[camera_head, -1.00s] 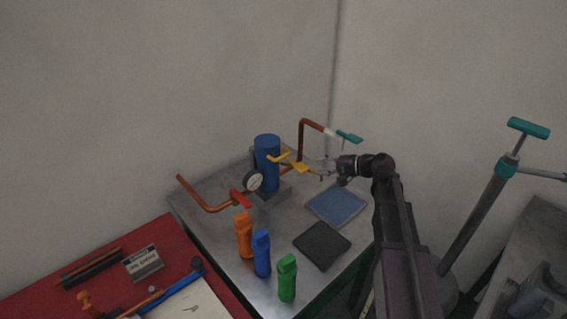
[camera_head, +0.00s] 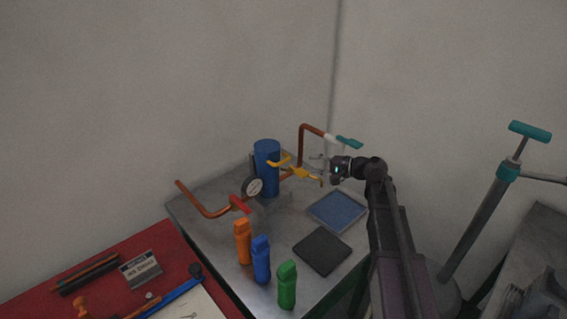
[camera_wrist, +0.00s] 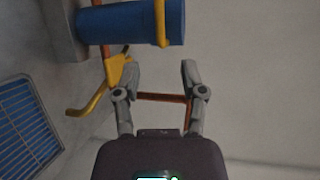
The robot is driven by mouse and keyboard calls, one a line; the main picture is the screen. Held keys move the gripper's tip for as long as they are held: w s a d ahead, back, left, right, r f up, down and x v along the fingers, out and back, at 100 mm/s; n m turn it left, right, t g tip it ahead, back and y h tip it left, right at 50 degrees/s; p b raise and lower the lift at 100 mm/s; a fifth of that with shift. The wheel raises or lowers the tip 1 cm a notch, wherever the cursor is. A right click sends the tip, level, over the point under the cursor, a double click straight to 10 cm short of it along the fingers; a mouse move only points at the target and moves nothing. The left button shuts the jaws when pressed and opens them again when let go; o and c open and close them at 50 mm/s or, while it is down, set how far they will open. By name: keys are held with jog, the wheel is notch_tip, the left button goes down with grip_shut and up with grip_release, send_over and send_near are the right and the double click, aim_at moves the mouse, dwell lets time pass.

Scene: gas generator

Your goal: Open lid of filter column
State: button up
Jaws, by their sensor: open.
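The filter column is a blue upright cylinder (camera_head: 267,172) at the back of the metal bench. It also shows lying sideways at the top of the wrist view (camera_wrist: 120,25). A yellow handle (camera_head: 279,161) sits near its upper end, and a yellow bar (camera_wrist: 161,22) crosses that end in the wrist view. A lower yellow lever (camera_head: 302,173) is beside the column; its other view (camera_wrist: 118,72) is close to my left finger. My gripper (camera_wrist: 158,72) is open and empty, right of the column in the head view (camera_head: 320,162). I cannot tell whether a finger touches the lever.
Copper pipes (camera_head: 301,143) rise behind my gripper, with a teal valve handle (camera_head: 349,142). A round gauge (camera_head: 252,187) and red handle (camera_head: 240,204) stand left of the column. A blue tray (camera_head: 337,210), black pad (camera_head: 322,250) and several coloured bottles occupy the front.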

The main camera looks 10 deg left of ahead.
aim_at(286, 161)
jog(key=b+x, duration=0.2)
jog(key=x, duration=0.9)
jog(key=shift+w+a+f, duration=0.1)
jog(key=shift+w+a, duration=0.05)
jog(key=shift+a, duration=0.15)
grip_shut()
